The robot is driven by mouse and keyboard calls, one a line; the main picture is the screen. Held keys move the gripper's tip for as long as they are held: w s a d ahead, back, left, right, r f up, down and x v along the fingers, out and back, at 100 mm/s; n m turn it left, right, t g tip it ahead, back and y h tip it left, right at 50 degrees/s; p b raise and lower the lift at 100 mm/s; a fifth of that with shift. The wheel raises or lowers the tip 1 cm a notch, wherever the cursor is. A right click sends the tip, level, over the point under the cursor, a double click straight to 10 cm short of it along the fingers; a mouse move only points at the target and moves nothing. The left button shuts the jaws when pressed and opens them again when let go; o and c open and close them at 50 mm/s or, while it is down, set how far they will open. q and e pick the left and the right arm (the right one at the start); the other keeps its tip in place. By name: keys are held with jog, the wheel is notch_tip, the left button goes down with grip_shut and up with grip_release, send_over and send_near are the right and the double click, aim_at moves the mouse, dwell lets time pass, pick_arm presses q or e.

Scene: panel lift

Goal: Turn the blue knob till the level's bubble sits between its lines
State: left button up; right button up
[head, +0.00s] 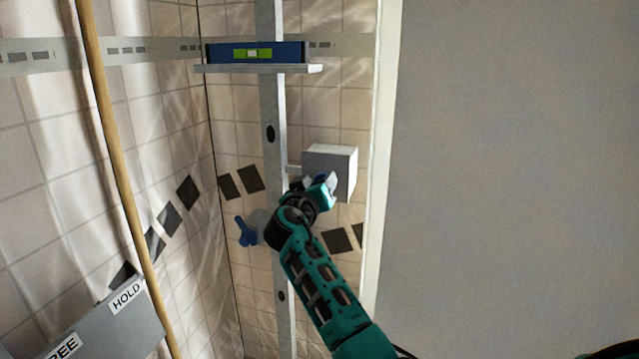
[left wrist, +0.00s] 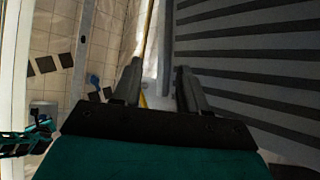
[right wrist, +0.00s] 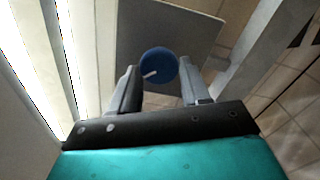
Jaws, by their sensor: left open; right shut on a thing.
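The blue level (head: 285,52) lies on a ledge (head: 260,69) across the upright metal post. Its green vial (head: 240,54) shows a pale bubble (head: 252,54) near the middle. The vial's lines are too small to read against it. The blue knob (right wrist: 158,63), with a white pointer mark, sits on the face of a grey box (head: 345,162). My right gripper (head: 322,184) is at the box, shut on the knob, with one finger on each side in the right wrist view. In the head view the gripper mostly hides the knob. My left gripper (left wrist: 158,88) is open and empty, away from the knob.
A blue wing-shaped handle (head: 246,232) sits left of the post (head: 272,110). A plain grey wall (head: 510,150) fills the right side.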

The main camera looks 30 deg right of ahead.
dwell(0.3)
jog(key=o, duration=1)
jog(key=v, duration=1.3)
jog(key=shift+p, duration=0.45)
